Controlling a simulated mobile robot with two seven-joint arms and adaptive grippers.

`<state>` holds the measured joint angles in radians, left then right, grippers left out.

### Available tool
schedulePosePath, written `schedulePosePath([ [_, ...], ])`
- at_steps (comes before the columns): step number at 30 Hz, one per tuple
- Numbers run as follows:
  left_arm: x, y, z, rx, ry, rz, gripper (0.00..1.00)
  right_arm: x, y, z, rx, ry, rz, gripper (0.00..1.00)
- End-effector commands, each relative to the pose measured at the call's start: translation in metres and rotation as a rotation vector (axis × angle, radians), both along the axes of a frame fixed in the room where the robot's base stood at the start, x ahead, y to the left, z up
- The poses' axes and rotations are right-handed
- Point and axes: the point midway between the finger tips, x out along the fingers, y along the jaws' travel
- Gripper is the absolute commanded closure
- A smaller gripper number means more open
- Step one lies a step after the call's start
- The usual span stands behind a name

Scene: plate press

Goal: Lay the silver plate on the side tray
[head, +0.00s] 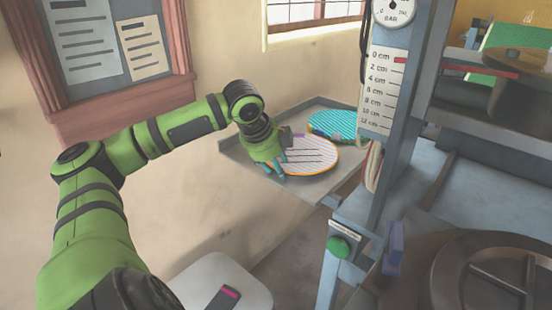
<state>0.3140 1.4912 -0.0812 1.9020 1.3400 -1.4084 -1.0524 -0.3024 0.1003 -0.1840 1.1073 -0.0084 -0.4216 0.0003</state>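A round pale plate with dark lines and an orange rim (312,157), which looks like the silver plate, is at the side tray (235,150). I cannot tell whether it rests on the tray or is just above it. A teal striped plate with an orange edge (335,122) lies behind it, towards the tray's back right. My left gripper (284,165) is at the left edge of the pale plate, its fingers pointing down and right. Whether the fingers are closed on the rim is unclear. My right gripper is out of view.
The press frame with a centimetre scale (388,88) and dial gauge (393,10) stands right of the tray. A green button (338,247) is on its front. A pale stool (222,278) holds a dark device (222,297). The tray's left end is bare.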

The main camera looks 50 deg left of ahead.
Motion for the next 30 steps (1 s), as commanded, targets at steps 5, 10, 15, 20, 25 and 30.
schedulePosePath([
  [5,-0.002,-0.001,-0.004,-0.003,0.012,-0.002,0.52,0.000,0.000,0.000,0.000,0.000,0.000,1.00],
  [10,-0.002,-0.002,-0.003,-0.003,0.011,-0.003,0.52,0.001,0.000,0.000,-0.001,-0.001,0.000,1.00],
  [15,-0.005,-0.003,0.009,0.004,0.005,-0.007,0.52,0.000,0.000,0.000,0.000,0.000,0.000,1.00],
  [20,-0.013,-0.002,0.026,0.004,0.001,0.002,0.52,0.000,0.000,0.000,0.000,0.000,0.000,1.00],
  [25,-0.026,-0.005,0.052,0.001,0.000,0.000,0.52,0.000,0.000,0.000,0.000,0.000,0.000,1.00],
  [30,-0.033,-0.007,0.065,0.000,0.000,-0.001,0.52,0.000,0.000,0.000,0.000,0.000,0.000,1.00],
])
